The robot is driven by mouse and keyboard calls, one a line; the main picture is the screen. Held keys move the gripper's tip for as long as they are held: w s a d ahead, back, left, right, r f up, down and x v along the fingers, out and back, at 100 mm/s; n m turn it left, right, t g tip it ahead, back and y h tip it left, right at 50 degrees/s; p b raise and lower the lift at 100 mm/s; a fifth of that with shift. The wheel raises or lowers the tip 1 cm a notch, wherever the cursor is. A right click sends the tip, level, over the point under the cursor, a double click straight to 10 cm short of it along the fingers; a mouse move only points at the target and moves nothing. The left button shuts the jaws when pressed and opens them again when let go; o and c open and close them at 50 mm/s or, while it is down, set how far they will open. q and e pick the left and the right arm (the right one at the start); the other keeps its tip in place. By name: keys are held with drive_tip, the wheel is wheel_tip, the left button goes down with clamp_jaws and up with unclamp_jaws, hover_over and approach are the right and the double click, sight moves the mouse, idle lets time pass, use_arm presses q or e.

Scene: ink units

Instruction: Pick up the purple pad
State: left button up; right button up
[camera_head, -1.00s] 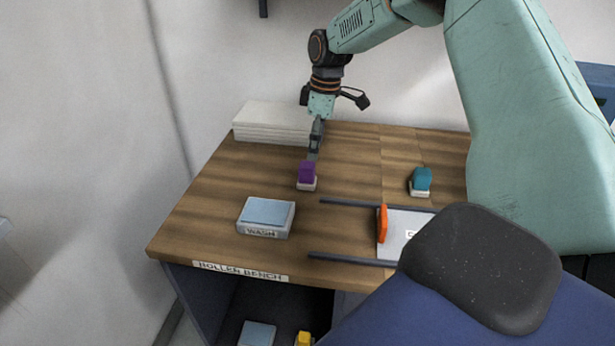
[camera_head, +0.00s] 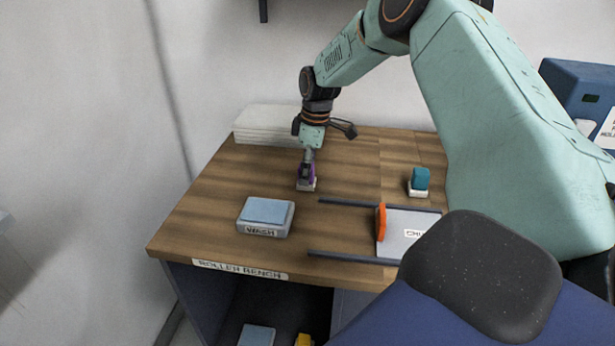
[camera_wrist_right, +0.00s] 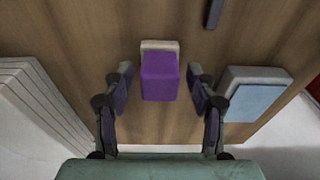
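The purple pad (camera_wrist_right: 159,77) is a purple block on a pale base, on the wooden bench. In the head view the purple pad (camera_head: 312,171) is partly hidden behind my right gripper (camera_head: 307,172). In the right wrist view my right gripper (camera_wrist_right: 160,88) is open, with one finger on each side of the pad and a visible gap on both sides. The pad stands upright on its base. My left gripper is not in view.
A blue-topped WASH pad (camera_head: 266,212) lies in front of the purple pad. A teal pad (camera_head: 420,179) stands to the right. A white stack (camera_head: 270,124) is behind. Dark rails (camera_head: 350,257) flank a grey plate (camera_head: 408,243) with an orange piece (camera_head: 381,221).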

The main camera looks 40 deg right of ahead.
drive_tip(key=shift+w+f, duration=0.25)
drive_tip(key=shift+w, duration=0.05)
drive_tip(key=c, duration=0.3)
drive_tip(key=shift+s+a+r, duration=0.15)
drive_tip(key=shift+a+r, duration=0.05)
drive_tip(key=shift+r, duration=0.05)
drive_tip(key=c, duration=0.3)
drive_tip(key=shift+s+d+r, duration=0.1)
drive_tip(key=shift+s, duration=0.05)
drive_tip(key=shift+c, duration=1.4)
drive_tip(key=shift+d, duration=0.1)
drive_tip(key=shift+c, duration=0.8)
drive_tip(key=shift+w+f, duration=0.25)
drive_tip(key=shift+r, duration=0.15)
wheel_tip(320, 180, up, 10)
drive_tip(key=shift+s+r+p, duration=0.1)
drive_tip(key=shift+s+p, duration=0.05)
drive_tip(key=shift+p, duration=0.55)
